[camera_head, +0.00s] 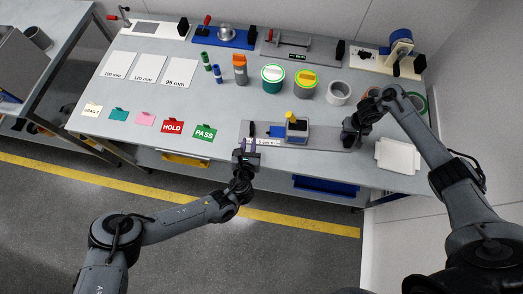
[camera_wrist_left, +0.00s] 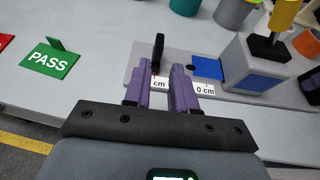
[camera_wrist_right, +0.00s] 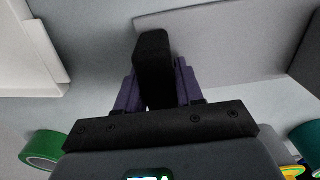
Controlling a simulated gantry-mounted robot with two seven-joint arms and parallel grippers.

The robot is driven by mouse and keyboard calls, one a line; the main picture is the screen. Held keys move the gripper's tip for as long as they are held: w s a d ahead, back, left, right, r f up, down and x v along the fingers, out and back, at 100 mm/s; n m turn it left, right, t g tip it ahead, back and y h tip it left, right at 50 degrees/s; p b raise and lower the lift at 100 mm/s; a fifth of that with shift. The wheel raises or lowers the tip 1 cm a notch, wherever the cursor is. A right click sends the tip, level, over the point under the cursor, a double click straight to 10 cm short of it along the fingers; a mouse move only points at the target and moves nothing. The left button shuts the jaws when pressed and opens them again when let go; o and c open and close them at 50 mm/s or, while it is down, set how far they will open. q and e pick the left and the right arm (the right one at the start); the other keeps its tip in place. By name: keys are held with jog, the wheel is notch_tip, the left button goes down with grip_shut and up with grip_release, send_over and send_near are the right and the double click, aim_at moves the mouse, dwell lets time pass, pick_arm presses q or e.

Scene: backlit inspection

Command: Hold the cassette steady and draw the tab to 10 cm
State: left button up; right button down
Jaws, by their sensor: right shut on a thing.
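The grey cassette (camera_head: 297,132) with a yellow knob stands on a grey base plate (camera_head: 322,141). A blue tab (camera_wrist_left: 207,68) sticks out of its left side, with a small dark piece at its end. Scale labels reading "cm" (camera_wrist_left: 159,84) and "0 cm" (camera_wrist_left: 205,90) lie along the plate's front edge. My left gripper (camera_head: 246,146) is open and empty at the plate's front left; its purple fingers (camera_wrist_left: 165,80) are apart, short of the tab. My right gripper (camera_head: 350,128) is shut on a black upright block (camera_wrist_right: 153,60) at the plate's right end.
A black post (camera_wrist_left: 157,52) stands at the plate's left end, just beyond my left fingers. Green PASS (camera_head: 205,132) and red HOLD (camera_head: 172,126) cards stand to the left. White plates (camera_head: 397,156) lie right of the plate. Tape rolls and tubs stand behind.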

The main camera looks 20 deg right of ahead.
pick_arm(q)
jog(key=shift+v, duration=1.9)
pick_arm(e)
jog(key=c, duration=0.6)
grip_release()
jog(key=shift+c, duration=0.2)
